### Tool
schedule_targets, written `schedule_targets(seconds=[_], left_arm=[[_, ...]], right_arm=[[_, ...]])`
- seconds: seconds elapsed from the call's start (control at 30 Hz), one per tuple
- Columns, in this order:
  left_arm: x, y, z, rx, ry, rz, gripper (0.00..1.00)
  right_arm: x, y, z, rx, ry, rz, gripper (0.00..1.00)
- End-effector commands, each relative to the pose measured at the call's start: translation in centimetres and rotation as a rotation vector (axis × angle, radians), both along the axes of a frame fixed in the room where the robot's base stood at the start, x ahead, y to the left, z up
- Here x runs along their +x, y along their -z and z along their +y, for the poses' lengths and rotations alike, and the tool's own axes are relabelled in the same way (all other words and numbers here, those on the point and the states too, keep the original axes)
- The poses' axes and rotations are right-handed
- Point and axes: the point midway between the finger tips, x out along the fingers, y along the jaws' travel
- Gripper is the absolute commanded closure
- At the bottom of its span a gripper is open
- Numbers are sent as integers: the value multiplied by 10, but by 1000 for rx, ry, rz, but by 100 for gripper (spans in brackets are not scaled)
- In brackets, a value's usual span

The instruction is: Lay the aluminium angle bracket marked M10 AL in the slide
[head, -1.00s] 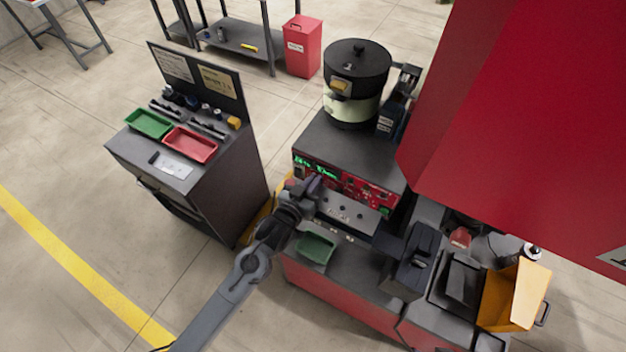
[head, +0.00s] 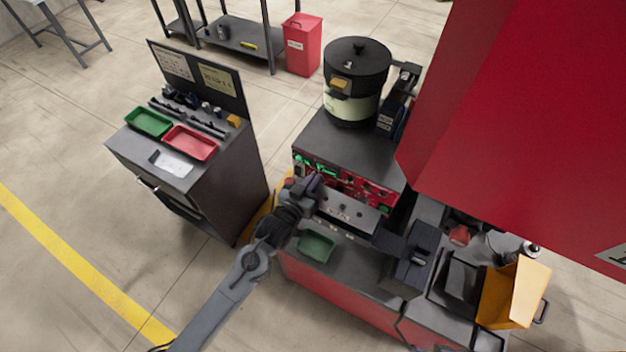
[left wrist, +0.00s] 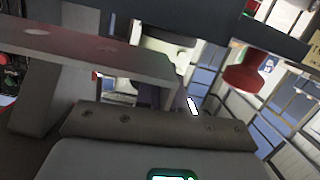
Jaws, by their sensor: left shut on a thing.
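My left gripper (head: 312,184) is at the left front of the feeder machine, beside its red control panel (head: 345,182). It is shut on a small part that the head view barely resolves. In the left wrist view, a grey metal piece with holes (left wrist: 130,62) lies across the left, seemingly the angle bracket; its M10 AL marking cannot be read. A grey plate with dark holes (head: 347,212) sits below the panel, just right of the gripper. I cannot tell for certain which part is the slide. My right gripper does not show.
A green tray (head: 316,246) sits on the machine's front ledge. The black-lidded bowl feeder (head: 357,80) stands behind. A dark cart (head: 226,190) with green (head: 149,122) and red (head: 190,143) trays stands left. A large red housing (head: 530,120) overhangs the right. A red knob (left wrist: 245,75) shows in the left wrist view.

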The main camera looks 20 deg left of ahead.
Motion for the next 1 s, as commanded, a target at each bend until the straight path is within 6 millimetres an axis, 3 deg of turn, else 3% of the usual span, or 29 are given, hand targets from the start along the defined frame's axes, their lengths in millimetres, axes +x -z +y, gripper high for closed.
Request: schedule_targets(seconds=[1.0], left_arm=[[0, 0, 0, -1, 0, 0, 100]], right_arm=[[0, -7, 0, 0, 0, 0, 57]])
